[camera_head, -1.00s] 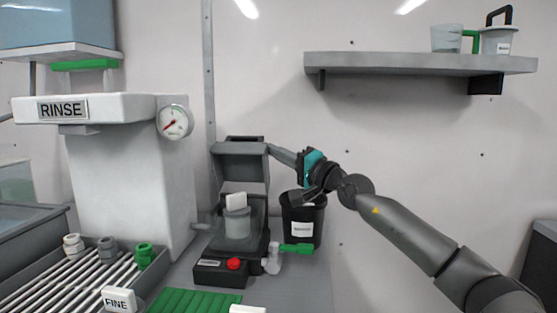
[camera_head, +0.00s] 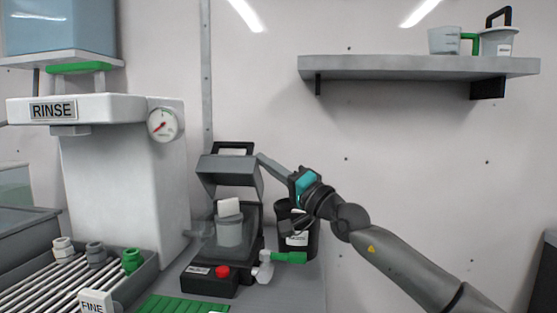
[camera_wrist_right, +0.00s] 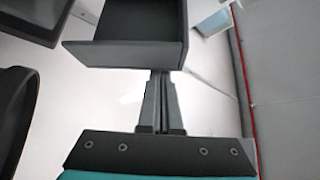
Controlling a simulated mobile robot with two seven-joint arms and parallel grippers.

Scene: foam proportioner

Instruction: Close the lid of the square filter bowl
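The square filter bowl unit (camera_head: 209,282) stands on the counter, with a dark base and a red button. Its grey box-shaped lid (camera_head: 230,172) is raised and tilted above a clear cup (camera_head: 229,232) with a white block in it. My right gripper (camera_head: 261,158) reaches in from the right, its fingertips at the lid's right edge. In the right wrist view the gripper (camera_wrist_right: 161,76) has its fingers together, tips at the edge of the lid (camera_wrist_right: 125,53); I see nothing between them. Contact looks likely but is not certain. My left gripper is not in view.
A black bucket (camera_head: 311,240) stands right of the unit, behind a green-handled valve (camera_head: 290,258). A white rinse station (camera_head: 120,185) with a gauge stands left. A green ribbed mat (camera_head: 172,304) lies in front. A shelf (camera_head: 415,68) hangs at upper right.

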